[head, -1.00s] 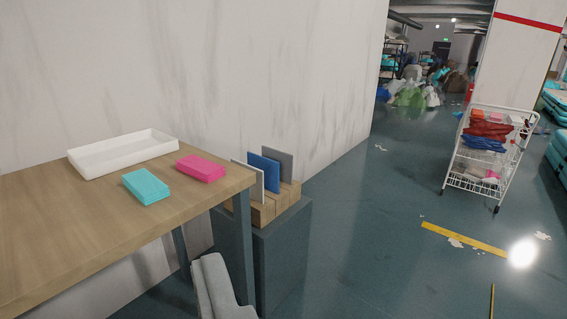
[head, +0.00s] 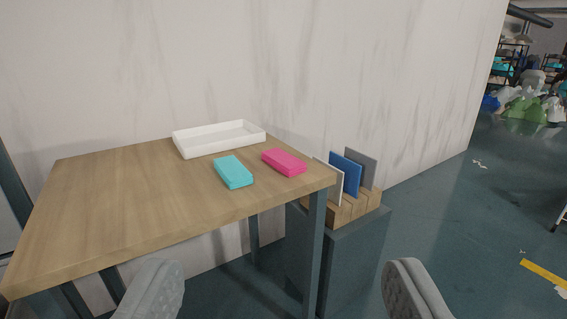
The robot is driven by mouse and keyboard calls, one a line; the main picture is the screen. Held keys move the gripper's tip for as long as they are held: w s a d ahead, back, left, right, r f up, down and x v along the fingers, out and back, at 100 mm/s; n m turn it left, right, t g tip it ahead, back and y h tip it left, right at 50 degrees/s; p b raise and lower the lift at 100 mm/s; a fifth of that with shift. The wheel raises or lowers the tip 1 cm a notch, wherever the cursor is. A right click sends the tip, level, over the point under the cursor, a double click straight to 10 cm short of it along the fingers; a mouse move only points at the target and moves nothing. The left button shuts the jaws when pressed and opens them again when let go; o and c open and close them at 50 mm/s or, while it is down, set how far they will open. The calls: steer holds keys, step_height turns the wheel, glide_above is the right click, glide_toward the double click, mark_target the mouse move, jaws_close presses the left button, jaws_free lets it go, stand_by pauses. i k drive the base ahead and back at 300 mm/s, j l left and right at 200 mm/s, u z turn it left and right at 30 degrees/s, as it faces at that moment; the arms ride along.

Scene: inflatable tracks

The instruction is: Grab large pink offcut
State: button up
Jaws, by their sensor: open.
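The pink offcut (head: 284,161) is a flat rectangular block lying near the right end of the wooden table (head: 110,195). A teal block (head: 233,172) lies just left of it, apart from it. My gripper (head: 282,292) shows at the bottom of the view as two grey padded fingers spread wide apart. It is open with nothing between the fingers. The fingers appear low and in front of the table, well short of the pink offcut.
A white tray (head: 190,147) stands behind the blocks on the table, near the wall. Right of the table, a dark stand (head: 352,262) bears a wooden rack (head: 352,209) with white, blue and grey panels. The floor on the right is clear up to the yellow strip (head: 545,272).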

mark_target(289, 165)
steer(key=i+l, duration=0.9)
steer(key=i+l+z, duration=0.05)
